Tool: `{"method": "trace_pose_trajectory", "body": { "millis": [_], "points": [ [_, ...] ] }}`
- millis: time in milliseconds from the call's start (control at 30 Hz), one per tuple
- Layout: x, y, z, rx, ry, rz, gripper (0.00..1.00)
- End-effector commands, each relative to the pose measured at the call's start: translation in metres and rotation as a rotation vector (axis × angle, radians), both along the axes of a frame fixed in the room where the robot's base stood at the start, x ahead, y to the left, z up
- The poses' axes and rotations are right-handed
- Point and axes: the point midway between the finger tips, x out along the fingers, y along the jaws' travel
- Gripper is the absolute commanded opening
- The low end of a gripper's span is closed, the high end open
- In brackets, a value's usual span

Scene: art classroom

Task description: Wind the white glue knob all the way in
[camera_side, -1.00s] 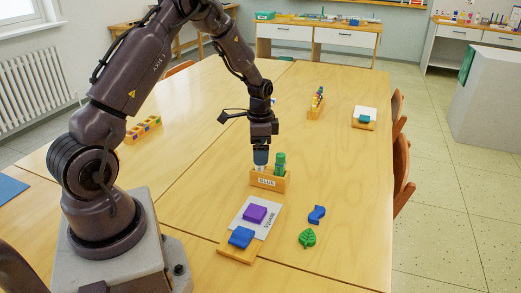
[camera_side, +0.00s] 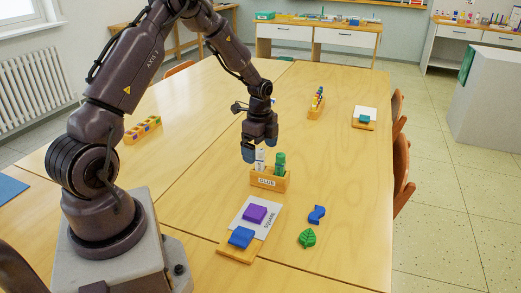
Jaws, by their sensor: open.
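The white glue stick (camera_side: 260,160) stands upright in the left part of a small wooden holder (camera_side: 281,186) labelled "GLUE". A green glue stick (camera_side: 280,163) stands to its right in the same holder. My gripper (camera_side: 260,152) is open, with its blue-grey fingertips spread around the top of the white glue stick. I cannot tell whether a finger touches it. The white knob is not clearly distinguishable at this size.
In front of the holder lies a wooden board with a "SQUARE" card (camera_side: 262,211), a purple block (camera_side: 255,214) and a blue block (camera_side: 241,237). A blue shape (camera_side: 317,214) and a green leaf (camera_side: 307,238) lie to the right.

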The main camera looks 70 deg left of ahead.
Motion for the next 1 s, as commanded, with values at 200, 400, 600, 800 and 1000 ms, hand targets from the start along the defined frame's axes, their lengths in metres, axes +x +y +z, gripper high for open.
{"method": "trace_pose_trajectory", "body": {
  "millis": [200,400,600,800,1000],
  "points": [
    [-0.0002,0.0003,-0.0002,-0.001,0.000,-0.314,0.96],
    [-0.0001,0.0000,-0.0002,0.000,0.000,-0.345,0.96],
    [-0.0002,0.0000,-0.0003,0.000,0.001,-0.343,0.96],
    [-0.0002,0.0000,-0.0003,0.000,0.001,-0.341,0.54],
    [-0.0002,0.0000,-0.0003,0.000,0.001,-0.341,0.18]
  ]
}}
